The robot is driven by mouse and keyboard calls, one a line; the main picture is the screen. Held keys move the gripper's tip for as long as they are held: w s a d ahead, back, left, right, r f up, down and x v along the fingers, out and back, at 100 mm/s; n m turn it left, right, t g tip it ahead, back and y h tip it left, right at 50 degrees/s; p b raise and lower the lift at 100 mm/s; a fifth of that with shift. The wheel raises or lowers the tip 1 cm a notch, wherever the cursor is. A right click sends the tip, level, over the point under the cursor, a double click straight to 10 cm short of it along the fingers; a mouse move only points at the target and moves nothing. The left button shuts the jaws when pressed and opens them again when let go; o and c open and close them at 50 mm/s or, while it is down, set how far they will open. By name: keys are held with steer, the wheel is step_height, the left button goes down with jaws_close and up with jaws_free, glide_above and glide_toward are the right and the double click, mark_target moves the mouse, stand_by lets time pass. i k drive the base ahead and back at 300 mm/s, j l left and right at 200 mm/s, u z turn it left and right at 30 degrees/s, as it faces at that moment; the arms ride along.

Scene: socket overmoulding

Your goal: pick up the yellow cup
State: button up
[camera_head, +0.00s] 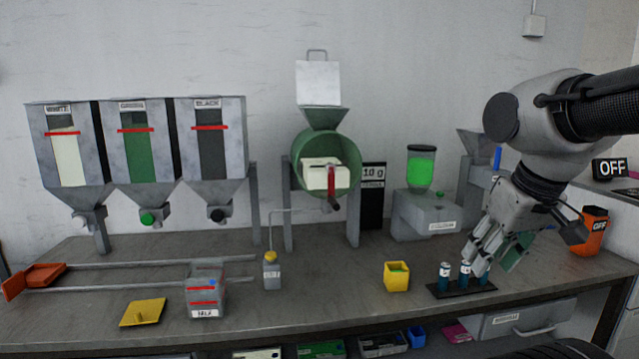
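The yellow cup (396,283) stands upright on the grey workbench, right of the middle, with something green inside its open top. My gripper (479,262) is to the right of the cup, pointing down and left, apart from it. Its fingers overlap the right part of a black rack (440,292) of small dark blue vials (444,275). I cannot tell whether they touch a vial or how far apart the fingers are. A dark green piece (516,251) shows beside the fingers; whether it is held or behind is unclear.
Left of the cup stand a small bottle (271,274) with a yellow top and a grey box labelled MILK (206,296). Hoppers, a green drum (324,150) and a dispenser (425,214) line the back. An orange container (592,238) is at right. Bench (335,285) left of the cup is clear.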

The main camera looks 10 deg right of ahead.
mark_target(397, 274)
steer(key=z, duration=0.45)
steer(key=k+j+z, duration=0.1)
steer(key=z, duration=0.3)
steer(key=k+j+z, duration=0.15)
steer(key=z, duration=0.25)
steer(key=k+j+z, duration=0.1)
steer(key=z, duration=0.35)
steer(key=k+l, duration=0.05)
steer(key=k, duration=0.05)
